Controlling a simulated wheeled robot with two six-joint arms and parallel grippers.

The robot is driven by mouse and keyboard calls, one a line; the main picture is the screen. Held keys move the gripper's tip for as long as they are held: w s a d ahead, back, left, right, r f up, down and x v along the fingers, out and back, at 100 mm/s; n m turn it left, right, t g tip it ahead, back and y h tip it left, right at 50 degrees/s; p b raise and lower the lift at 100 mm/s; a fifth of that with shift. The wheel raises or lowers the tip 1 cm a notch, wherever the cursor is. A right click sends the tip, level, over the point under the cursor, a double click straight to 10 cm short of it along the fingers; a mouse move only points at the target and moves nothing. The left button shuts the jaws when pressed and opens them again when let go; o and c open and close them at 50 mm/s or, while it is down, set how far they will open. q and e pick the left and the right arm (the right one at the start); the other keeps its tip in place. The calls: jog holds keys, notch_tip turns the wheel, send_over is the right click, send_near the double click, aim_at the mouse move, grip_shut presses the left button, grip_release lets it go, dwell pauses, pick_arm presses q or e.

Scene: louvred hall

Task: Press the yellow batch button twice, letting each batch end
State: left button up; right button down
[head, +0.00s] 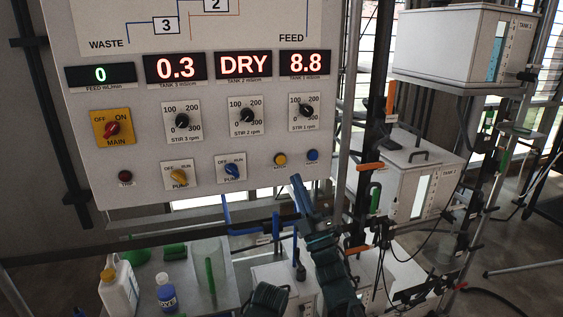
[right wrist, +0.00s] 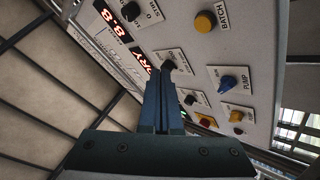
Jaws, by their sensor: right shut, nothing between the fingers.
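The yellow batch button (head: 280,159) is on the lower right of the upright control panel, left of a blue button (head: 312,155). In the right wrist view the yellow button (right wrist: 205,21) sits above the word BATCH, apart from my fingers. My right gripper (head: 296,179) is shut and empty, its tips pointing up at the panel's lower edge, just below and right of the yellow button. Its closed fingers (right wrist: 160,75) also show in the right wrist view. I see no contact with the button. My left gripper is not clearly visible.
The panel (head: 215,100) carries stir knobs, pump knobs and a main switch (head: 112,128). Its displays (head: 243,66) read 0, 0.3, DRY and 8.8. A tank rack (head: 415,160) with poles and cables stands right. Bottles (head: 118,288) stand lower left.

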aim_at(281, 160)
jog(key=shift+w, duration=0.15)
jog(key=shift+w+a, duration=0.45)
jog(key=shift+w, duration=0.9)
jog(key=shift+w+a, duration=0.45)
jog(key=shift+w, duration=0.95)
jog(key=shift+w+a, duration=0.45)
jog(key=shift+w, duration=0.9)
jog(key=shift+w, duration=0.15)
jog(key=shift+w+a, duration=0.15)
jog(key=shift+w, duration=0.1)
jog(key=shift+w+a, duration=0.1)
jog(key=shift+w, duration=0.25)
jog(key=shift+s, duration=0.1)
jog(key=shift+s+d, duration=0.25)
jog(key=shift+s, duration=0.4)
